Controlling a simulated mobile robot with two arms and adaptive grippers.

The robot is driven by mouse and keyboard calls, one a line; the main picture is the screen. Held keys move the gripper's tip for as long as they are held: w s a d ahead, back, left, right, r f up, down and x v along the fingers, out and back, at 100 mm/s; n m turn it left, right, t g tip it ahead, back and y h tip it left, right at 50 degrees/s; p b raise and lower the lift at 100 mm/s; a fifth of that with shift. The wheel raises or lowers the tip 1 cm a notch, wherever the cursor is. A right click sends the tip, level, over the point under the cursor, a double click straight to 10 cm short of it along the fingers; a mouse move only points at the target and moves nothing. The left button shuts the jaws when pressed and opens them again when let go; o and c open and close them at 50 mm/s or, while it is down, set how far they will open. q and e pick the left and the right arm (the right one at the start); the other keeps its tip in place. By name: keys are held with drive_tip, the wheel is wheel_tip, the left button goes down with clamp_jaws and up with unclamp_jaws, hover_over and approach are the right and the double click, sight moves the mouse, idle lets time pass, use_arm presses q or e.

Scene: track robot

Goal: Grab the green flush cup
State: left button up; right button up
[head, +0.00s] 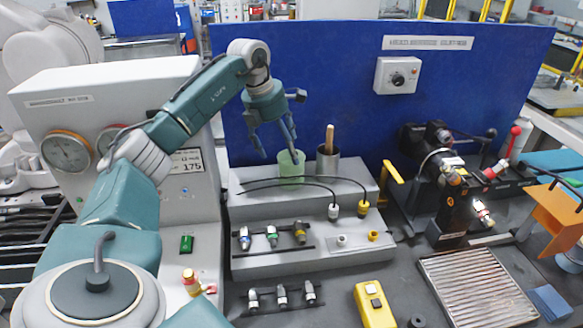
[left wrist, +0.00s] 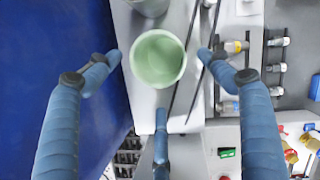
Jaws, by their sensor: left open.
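The green cup (head: 291,169) stands upright on the upper step of a grey stepped stand (head: 246,205), towards its back. My left gripper (head: 277,151) points down just above the cup, with its fingers spread. In the left wrist view I look into the open mouth of the cup (left wrist: 158,60); it looks empty. Two blue fingers lie to its left and right, and a third finger is below its rim in the picture. No finger is clearly touching the cup. My right gripper is not in view.
A metal cup (head: 327,164) with a wooden handle stands close to the right of the green cup. Black cables (head: 315,184) run across the step in front. A blue panel (head: 350,110) rises behind, and a white gauge cabinet (head: 110,90) stands left.

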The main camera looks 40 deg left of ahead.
sight(291, 167)
use_arm(q)
drive_tip(key=shift+x, duration=1.2)
drive_tip(key=shift+d+f+p, duration=0.1)
drive_tip(key=shift+f+p, duration=0.15)
drive_tip(key=shift+p, duration=0.05)
drive_tip(key=p+x, duration=0.2)
drive_tip(key=x, duration=0.2)
drive_tip(key=shift+w+f+p, duration=0.1)
drive_tip(key=shift+w+p, duration=0.05)
drive_tip(key=shift+p, duration=0.15)
drive_tip(key=shift+w+f, duration=0.2)
drive_tip(key=shift+f, duration=0.35)
drive_tip(key=c, duration=0.4)
drive_tip(key=shift+d, duration=0.1)
drive_tip(key=c, duration=0.7)
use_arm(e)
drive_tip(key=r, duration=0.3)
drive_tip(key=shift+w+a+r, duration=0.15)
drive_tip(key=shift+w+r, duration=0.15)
